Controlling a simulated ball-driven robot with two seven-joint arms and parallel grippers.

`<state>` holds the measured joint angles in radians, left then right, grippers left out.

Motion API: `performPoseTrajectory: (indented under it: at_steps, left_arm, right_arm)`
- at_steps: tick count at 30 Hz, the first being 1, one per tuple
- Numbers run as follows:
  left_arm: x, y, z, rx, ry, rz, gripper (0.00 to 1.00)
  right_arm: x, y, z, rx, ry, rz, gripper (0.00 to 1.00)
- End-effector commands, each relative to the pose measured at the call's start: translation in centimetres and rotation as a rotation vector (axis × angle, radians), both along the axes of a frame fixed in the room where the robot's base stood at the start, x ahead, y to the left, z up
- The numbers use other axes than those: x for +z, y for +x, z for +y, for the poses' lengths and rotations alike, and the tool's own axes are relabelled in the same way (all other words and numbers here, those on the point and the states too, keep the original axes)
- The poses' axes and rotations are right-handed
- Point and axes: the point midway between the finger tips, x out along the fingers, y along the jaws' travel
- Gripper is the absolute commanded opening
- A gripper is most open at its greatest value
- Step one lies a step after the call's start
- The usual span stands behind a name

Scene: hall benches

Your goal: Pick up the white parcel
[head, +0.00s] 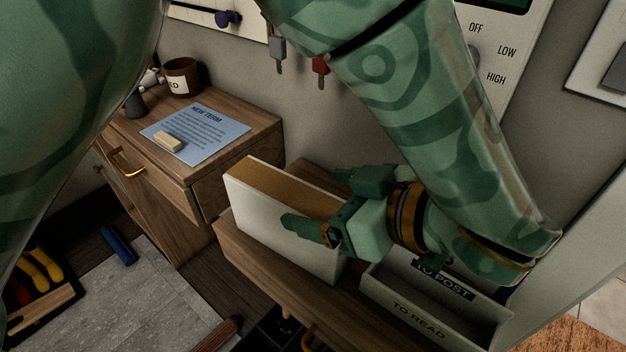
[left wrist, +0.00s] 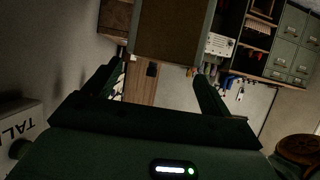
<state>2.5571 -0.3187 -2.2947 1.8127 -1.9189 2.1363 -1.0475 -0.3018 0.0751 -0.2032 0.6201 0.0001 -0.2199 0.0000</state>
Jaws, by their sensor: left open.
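The white parcel (head: 275,222), a long upright box with a white side and a brown top, stands on the lower wooden cabinet top (head: 243,250). My left gripper (head: 313,197) is open at the parcel's right end. One finger is in front of its white side and the other is behind it, over the brown top. In the left wrist view the parcel's brown face (left wrist: 170,35) with pale edges shows ahead, between the two open fingers (left wrist: 158,82). I cannot tell whether either finger touches it. My right gripper is not in view.
A grey tray marked TO READ (head: 420,318) and TO POST sits close right of the parcel. A higher wooden cabinet (head: 237,148) at the left holds a blue sheet (head: 205,128), an eraser (head: 168,142) and a brown mug (head: 181,78). The wall is close behind.

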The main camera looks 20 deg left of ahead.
Motion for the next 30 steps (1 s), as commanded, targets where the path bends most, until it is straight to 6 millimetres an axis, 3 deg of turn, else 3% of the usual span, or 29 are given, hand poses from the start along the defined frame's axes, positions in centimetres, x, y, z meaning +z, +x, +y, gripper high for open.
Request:
performPoseTrajectory:
  at_steps: [12,21,30]
  left_arm:
    - [-2.5,1.4,4.6,0.001,-0.002,0.004,0.84]
    - [-2.3,1.5,5.1,-0.001,-0.001,-0.002,0.81]
    - [-2.3,1.5,5.0,-0.002,-0.001,0.000,0.00]
  right_arm:
    - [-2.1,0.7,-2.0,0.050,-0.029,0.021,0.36]
    - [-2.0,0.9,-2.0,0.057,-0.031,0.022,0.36]
    - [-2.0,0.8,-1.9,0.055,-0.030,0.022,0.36]
